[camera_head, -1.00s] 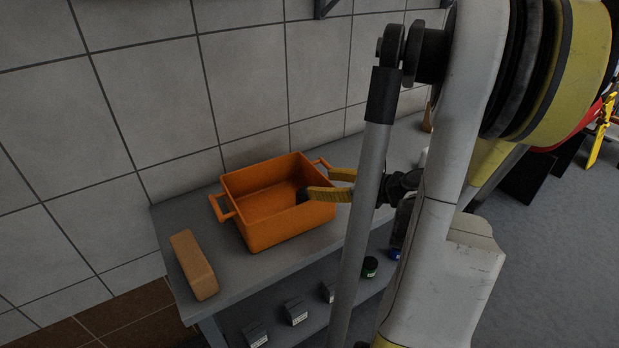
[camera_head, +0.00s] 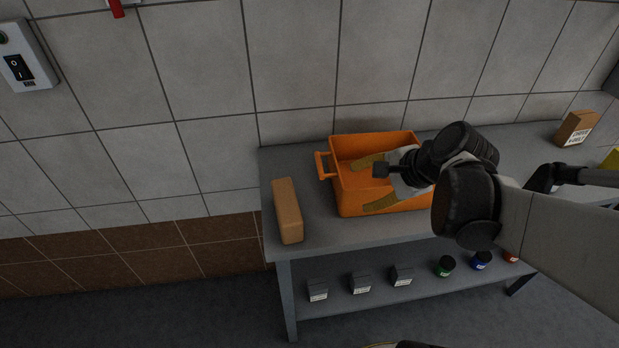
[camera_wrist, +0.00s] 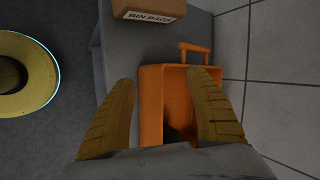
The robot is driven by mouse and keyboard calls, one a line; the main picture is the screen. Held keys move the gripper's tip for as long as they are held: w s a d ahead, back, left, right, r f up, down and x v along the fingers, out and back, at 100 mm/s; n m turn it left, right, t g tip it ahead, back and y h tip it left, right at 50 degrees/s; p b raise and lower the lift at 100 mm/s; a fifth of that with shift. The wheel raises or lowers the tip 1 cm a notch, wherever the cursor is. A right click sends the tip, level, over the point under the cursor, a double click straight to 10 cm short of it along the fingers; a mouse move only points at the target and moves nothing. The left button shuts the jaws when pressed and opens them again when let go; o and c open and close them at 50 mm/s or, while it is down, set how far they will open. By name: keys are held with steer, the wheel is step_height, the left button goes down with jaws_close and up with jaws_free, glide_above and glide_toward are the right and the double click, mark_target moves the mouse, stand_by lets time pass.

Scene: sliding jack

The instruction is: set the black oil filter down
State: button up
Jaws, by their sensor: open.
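My gripper (camera_head: 360,187) is open, its two yellow fingers spread over and inside the orange bin (camera_head: 340,190) on the grey bench. In the wrist view the fingers of my gripper (camera_wrist: 160,80) stand apart, with the orange bin (camera_wrist: 151,105) between and beneath them. A dark shape (camera_wrist: 181,118) shows low in the bin between the fingers. It may be the black oil filter, but shadow and the right finger hide much of it. In the head view my wrist covers the right part of the bin, and I cannot make out the filter there.
A tan box (camera_head: 288,210) stands left of the bin; its label reads BIN BAGS in the wrist view (camera_wrist: 150,10). Small grey boxes (camera_head: 361,283) and lidded jars, one green (camera_head: 445,266), sit on the lower shelf. Another carton (camera_head: 577,128) stands at the bench's far right.

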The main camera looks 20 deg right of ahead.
steer(key=s+a+r+n+h, duration=0.1)
steer(key=s+a+n, duration=0.1)
steer(key=a+n, duration=0.4)
steer(key=s+a+r+n+h, duration=0.1)
steer(key=s+a+r+n, duration=0.1)
steer(key=a+n, duration=0.4)
steer(key=n, duration=0.5)
steer(key=shift+s+r+n, duration=0.3)
steer(key=shift+s, duration=0.1)
